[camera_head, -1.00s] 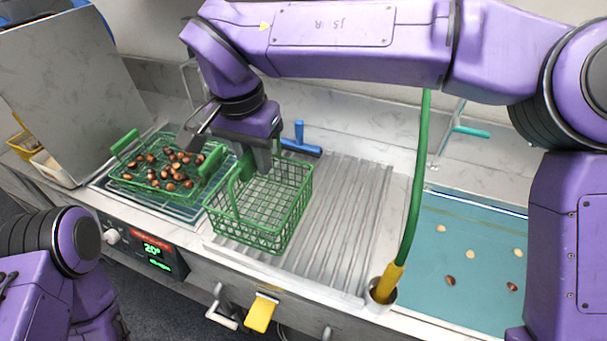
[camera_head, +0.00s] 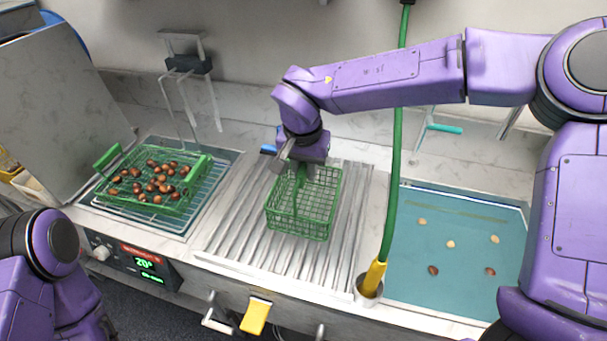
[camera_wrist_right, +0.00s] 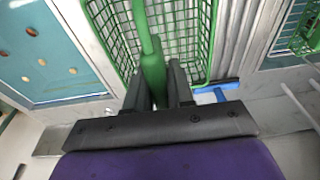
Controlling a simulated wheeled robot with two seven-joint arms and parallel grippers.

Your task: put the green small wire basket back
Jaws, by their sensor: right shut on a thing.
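The green small wire basket (camera_head: 318,204) is empty and upright, over or on the ribbed metal drainboard (camera_head: 235,238) in the head view; I cannot tell whether it touches the ribs.
A green wire basket of chestnuts (camera_head: 186,199) sits on a rack at left, above a control panel (camera_head: 142,263). A green hose (camera_head: 397,135) stands in a holder right of the drainboard. A teal tray (camera_head: 455,273) with several nuts lies further right.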

